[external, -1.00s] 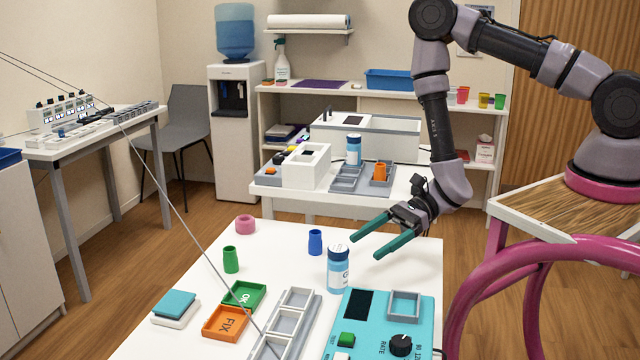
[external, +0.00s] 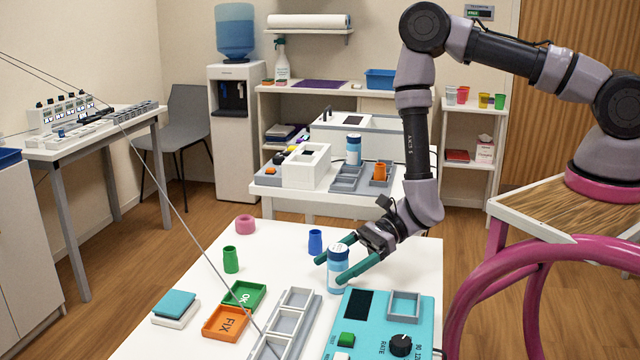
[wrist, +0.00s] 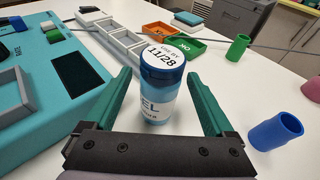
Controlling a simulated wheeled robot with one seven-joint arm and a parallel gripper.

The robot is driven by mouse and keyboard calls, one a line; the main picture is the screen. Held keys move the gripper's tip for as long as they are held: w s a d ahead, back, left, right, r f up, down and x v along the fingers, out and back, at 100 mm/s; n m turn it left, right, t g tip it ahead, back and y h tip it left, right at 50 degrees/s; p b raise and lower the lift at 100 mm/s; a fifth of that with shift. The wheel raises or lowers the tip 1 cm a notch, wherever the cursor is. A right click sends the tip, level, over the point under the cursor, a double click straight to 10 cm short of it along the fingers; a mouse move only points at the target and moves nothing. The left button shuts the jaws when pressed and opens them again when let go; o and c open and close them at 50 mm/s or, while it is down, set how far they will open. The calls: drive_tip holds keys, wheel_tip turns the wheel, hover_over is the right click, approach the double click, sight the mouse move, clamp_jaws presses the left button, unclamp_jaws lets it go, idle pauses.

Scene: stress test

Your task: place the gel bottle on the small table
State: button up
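The gel bottle (external: 338,272) is a white and blue cylinder with a label on its lid, standing upright on the white table in front (external: 270,250). My gripper (external: 340,263) has its two green fingers around it, one on each side. In the wrist view the gel bottle (wrist: 161,88) stands between the open fingers of my gripper (wrist: 162,100), with gaps on both sides. A second table (external: 262,187) stands behind, with a similar blue and white bottle (external: 353,150) on it. I cannot tell which table is the small one.
A teal device (external: 380,325) stands right beside the bottle. A blue cup (external: 315,242), a green cup (external: 230,260) and a pink ring (external: 245,224) are nearby. A grey divided tray (external: 285,325) and orange and green trays lie in front. The back table holds a white box (external: 305,166) and grey trays.

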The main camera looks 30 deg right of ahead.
clamp_jaws()
